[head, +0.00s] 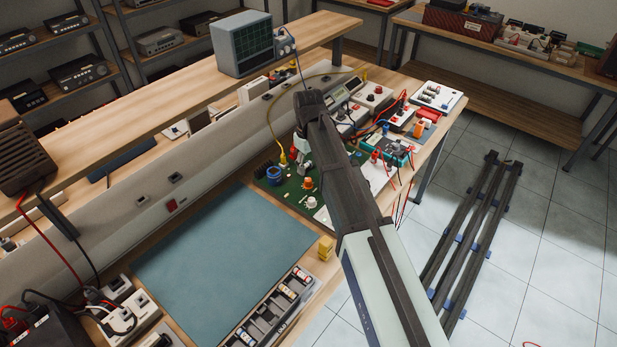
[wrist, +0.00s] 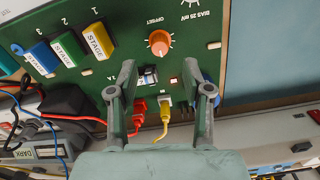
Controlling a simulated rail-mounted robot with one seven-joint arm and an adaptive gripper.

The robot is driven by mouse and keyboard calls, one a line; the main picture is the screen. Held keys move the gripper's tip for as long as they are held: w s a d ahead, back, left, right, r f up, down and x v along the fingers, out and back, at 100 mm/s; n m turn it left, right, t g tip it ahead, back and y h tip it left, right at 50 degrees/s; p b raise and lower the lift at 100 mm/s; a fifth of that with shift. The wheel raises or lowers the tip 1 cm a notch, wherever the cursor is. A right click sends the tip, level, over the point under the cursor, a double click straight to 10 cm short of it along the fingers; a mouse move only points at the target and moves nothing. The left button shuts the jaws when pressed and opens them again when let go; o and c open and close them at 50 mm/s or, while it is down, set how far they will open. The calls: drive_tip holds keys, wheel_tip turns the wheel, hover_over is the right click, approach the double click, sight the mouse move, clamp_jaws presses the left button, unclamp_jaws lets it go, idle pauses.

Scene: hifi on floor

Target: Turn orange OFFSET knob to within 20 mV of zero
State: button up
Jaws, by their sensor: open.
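The orange OFFSET knob (wrist: 159,42) stands on a green panel (wrist: 120,22), with a pale pointer mark on its face. It also shows in the head view (head: 308,184) on the green board (head: 277,190). My gripper (wrist: 161,72) is open and empty, its fingers spread wide. In the wrist view the knob appears just past the fingertips, roughly centred between them; contact does not show. In the head view my gripper (head: 300,150) is above the board's far part, partly hidden by my arm. I cannot read an offset voltage in either view.
Yellow (wrist: 98,40), green (wrist: 70,49) and blue (wrist: 40,57) STAGE blocks stand left of the knob. Red (wrist: 139,108) and yellow (wrist: 164,118) plugs with cables sit between my fingers. An oscilloscope (head: 242,42) stands on the shelf. The blue mat (head: 205,260) is clear.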

sight(309, 180)
drive_tip(key=shift+f+p, duration=0.75)
drive_tip(key=shift+f, duration=2.75)
clamp_jaws()
